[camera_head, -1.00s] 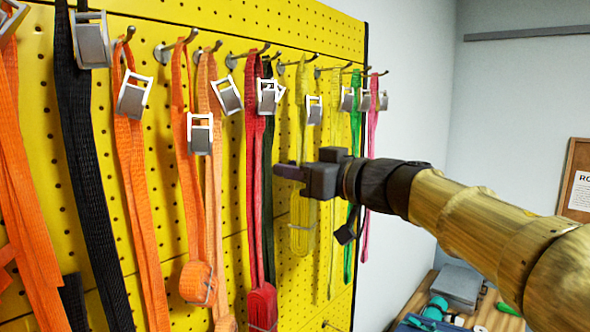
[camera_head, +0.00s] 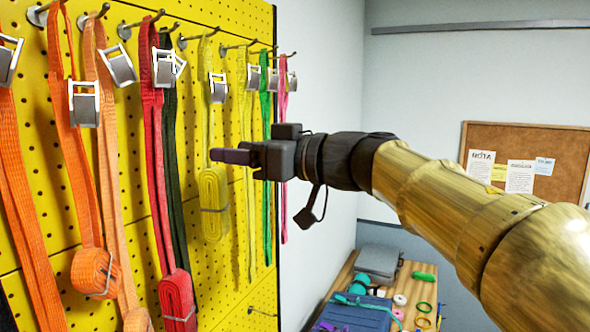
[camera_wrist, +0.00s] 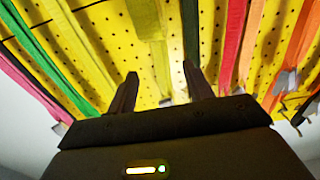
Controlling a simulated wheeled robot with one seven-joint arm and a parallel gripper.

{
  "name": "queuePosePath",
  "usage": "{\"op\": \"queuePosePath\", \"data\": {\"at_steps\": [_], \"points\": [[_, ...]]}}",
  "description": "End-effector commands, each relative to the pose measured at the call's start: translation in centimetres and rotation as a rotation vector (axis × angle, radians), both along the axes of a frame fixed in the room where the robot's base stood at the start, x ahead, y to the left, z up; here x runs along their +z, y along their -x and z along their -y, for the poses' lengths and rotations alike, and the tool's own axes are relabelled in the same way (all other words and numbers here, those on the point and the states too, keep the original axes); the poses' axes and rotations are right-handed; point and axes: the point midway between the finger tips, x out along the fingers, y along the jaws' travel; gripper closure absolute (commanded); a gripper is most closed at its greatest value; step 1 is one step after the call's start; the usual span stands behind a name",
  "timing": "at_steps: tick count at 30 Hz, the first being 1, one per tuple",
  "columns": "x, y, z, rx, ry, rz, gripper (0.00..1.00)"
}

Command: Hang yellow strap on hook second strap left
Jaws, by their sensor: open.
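A yellow strap (camera_head: 214,190) with a metal buckle (camera_head: 218,88) hangs on a hook of the yellow pegboard in the head view, its lower part bundled. A second, thinner yellow strap (camera_head: 246,200) hangs just to its right. My gripper (camera_head: 232,156) is in front of the bundled yellow strap, overlapping it in the picture. In the wrist view my gripper (camera_wrist: 160,92) has its two fingers apart, pointing at the board, with a yellow strap (camera_wrist: 150,35) beyond the gap. Nothing is seen held. The distance to the strap is hard to tell.
Red (camera_head: 155,150), dark green (camera_head: 172,150), orange (camera_head: 75,150), green (camera_head: 266,200) and pink (camera_head: 284,180) straps hang close by on hooks. A wooden table (camera_head: 345,275) with tools stands at lower right. A corkboard (camera_head: 540,140) is on the back wall.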

Motion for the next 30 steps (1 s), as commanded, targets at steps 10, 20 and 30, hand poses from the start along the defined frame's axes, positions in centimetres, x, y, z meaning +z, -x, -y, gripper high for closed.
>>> {"op": "queuePosePath", "data": {"at_steps": [10,20,30], "points": [[-0.4,2.7,6.5,-0.004,0.001,0.002,0.48],[0.0,3.7,8.9,0.001,0.001,-0.001,0.48],[-0.5,3.0,8.9,-0.019,-0.02,0.006,0.48]]}}
